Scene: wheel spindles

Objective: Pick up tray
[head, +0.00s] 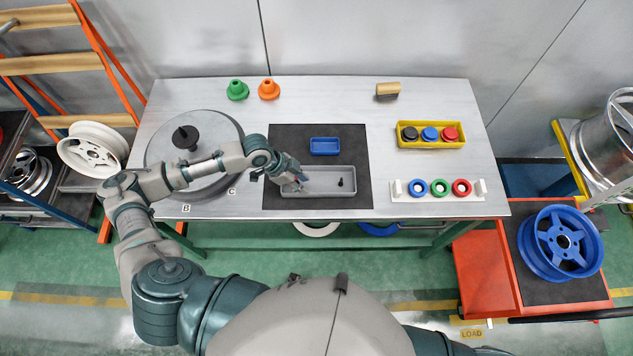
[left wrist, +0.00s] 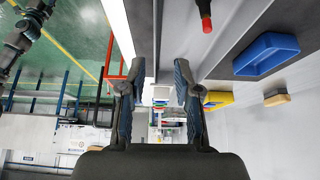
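A long shallow grey tray (head: 325,190) lies on a dark mat on the table, with a small dark upright piece (head: 341,182) in it. A smaller blue tray (head: 325,146) sits behind it on the mat; it also shows in the left wrist view (left wrist: 266,53). My left gripper (head: 300,184) is at the left end of the grey tray and hides part of it. In the left wrist view its fingers (left wrist: 157,95) are apart, with the tray's grey surface (left wrist: 182,35) running beyond them. Contact with the tray cannot be told. My right gripper is out of view.
A round grey disc (head: 205,130) with a black knob is at the left of the table. A yellow bin (head: 437,143) with coloured parts and a white rack (head: 438,197) of rings stand right. Green (head: 237,91) and orange (head: 269,90) pieces stand at the back.

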